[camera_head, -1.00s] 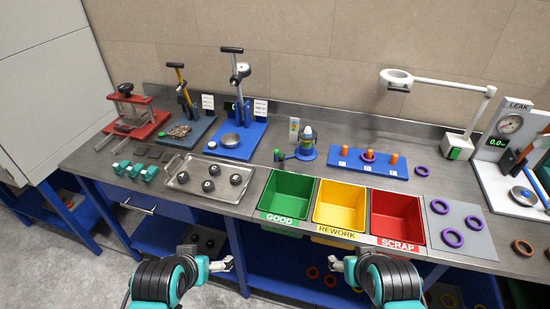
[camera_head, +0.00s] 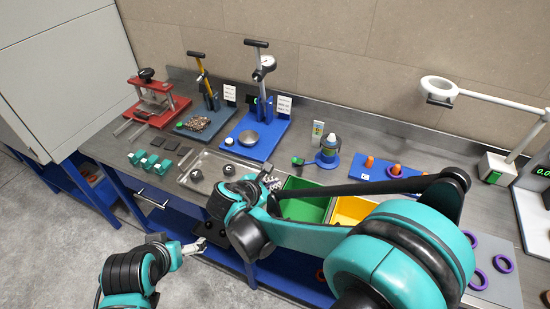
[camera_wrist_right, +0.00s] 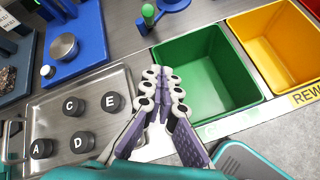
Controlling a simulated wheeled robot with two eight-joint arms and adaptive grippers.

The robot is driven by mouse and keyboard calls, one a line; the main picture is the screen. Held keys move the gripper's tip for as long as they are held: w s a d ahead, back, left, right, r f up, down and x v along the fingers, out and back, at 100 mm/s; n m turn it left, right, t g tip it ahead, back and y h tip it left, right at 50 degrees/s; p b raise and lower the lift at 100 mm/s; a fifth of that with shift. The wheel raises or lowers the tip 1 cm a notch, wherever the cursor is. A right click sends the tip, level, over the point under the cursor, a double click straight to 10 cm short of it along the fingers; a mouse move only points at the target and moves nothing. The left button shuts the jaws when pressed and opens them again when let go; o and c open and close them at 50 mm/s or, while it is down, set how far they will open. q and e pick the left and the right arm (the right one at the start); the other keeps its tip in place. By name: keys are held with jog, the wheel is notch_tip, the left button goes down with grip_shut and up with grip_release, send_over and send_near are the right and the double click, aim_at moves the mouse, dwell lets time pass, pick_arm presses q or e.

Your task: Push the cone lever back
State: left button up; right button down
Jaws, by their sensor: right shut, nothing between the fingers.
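The cone device (camera_head: 328,150) stands on a round blue base at the back of the bench. A short lever with a green knob (camera_head: 298,161) sticks out on its left side. In the right wrist view the green knob (camera_wrist_right: 148,12) shows at the top edge, with the blue base (camera_wrist_right: 172,4) partly cut off. My right gripper (camera_head: 268,178) is shut and empty, in front of the knob and apart from it. The wrist view shows its fingertips (camera_wrist_right: 164,84) over the left edge of the green bin. My left gripper (camera_head: 196,247) hangs low before the bench, its opening unclear.
A metal tray (camera_wrist_right: 60,97) with lettered black pucks lies left of the right gripper. The green bin (camera_wrist_right: 205,60) and yellow bin (camera_wrist_right: 285,40) are on its right. A blue press (camera_head: 262,140) stands behind the tray. My right arm covers much of the bins.

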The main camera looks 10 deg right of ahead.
aim_at(298, 162)
jog(key=shift+w+a+n+t, duration=0.15)
jog(key=shift+w+a+n, duration=0.2)
jog(key=shift+a, duration=0.15)
jog(key=shift+w+a+n+t, duration=0.15)
jog(key=shift+w+a+n, duration=0.2)
jog(key=shift+a, duration=0.15)
jog(key=shift+s, duration=0.1)
jog(key=b+x, duration=0.3)
jog(key=x, duration=0.7)
jog(key=shift+d+f, duration=0.1)
jog(key=shift+d, duration=0.25)
jog(key=shift+w+d+r, duration=0.25)
jog(key=shift+d+r, duration=0.2)
jog(key=shift+w+d+r, duration=0.2)
jog(key=shift+d+r, duration=0.2)
jog(key=shift+r, duration=0.1)
jog(key=shift+w+d+r, duration=0.2)
jog(key=shift+d+r, duration=0.15)
jog(key=shift+d, duration=0.05)
